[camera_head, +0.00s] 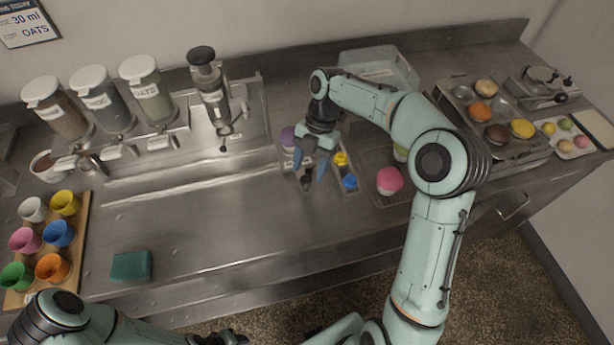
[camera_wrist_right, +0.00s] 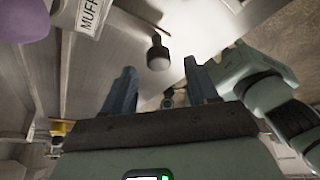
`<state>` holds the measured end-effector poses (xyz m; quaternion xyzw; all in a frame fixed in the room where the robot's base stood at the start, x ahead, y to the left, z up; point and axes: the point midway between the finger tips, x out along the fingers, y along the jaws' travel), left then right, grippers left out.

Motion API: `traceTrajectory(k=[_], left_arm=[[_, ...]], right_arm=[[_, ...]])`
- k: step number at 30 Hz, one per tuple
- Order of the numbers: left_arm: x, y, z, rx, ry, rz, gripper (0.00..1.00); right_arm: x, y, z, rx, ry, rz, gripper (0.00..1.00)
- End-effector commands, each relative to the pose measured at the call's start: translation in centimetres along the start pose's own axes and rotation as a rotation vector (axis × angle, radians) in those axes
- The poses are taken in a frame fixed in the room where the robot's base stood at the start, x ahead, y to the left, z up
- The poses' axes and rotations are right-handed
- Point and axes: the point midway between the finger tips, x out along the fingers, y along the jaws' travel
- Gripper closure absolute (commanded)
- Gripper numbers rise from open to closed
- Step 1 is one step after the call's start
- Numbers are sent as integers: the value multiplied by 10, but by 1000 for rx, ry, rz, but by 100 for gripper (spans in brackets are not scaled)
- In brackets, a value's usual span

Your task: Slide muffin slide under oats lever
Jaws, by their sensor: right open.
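In the right wrist view a white label (camera_wrist_right: 92,14) reading "MUFF" shows beside a purple shape (camera_wrist_right: 22,16). My right gripper (camera_head: 309,168) points down over this piece, open, with nothing seen between its fingers. Three lidded dispensers (camera_head: 150,97) stand at the back left with levers (camera_head: 160,143) below; which one is oats cannot be read. My left gripper (camera_head: 230,338) shows only partly at the bottom edge.
Coloured cups (camera_head: 58,232) stand in a wooden holder at the left, near a green sponge (camera_head: 131,265). A pink-topped muffin (camera_head: 389,180) stands right of my right gripper. A muffin tin (camera_head: 468,97) is at the right. The counter left of the slide is mostly clear.

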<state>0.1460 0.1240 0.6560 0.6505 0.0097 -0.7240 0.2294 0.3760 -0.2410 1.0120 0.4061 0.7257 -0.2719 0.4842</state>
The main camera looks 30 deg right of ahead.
Motion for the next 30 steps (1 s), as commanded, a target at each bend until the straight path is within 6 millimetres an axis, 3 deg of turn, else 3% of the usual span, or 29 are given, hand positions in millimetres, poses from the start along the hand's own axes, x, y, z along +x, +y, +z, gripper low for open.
traceTrajectory(k=[6,17,18,23,30], left_arm=[[6,-3,3,-1,-4,-1,57],[6,-3,3,-1,-4,-1,57],[6,-3,3,-1,-4,-1,57],[6,-3,3,-1,-4,-1,57],[8,-5,5,-2,-7,-2,57]], right_arm=[[26,0,0,0,0,-1,42],[31,1,0,0,-1,2,42],[31,1,0,-1,-1,2,48],[31,1,0,-1,-1,2,100],[33,0,-3,-1,-1,1,100]])
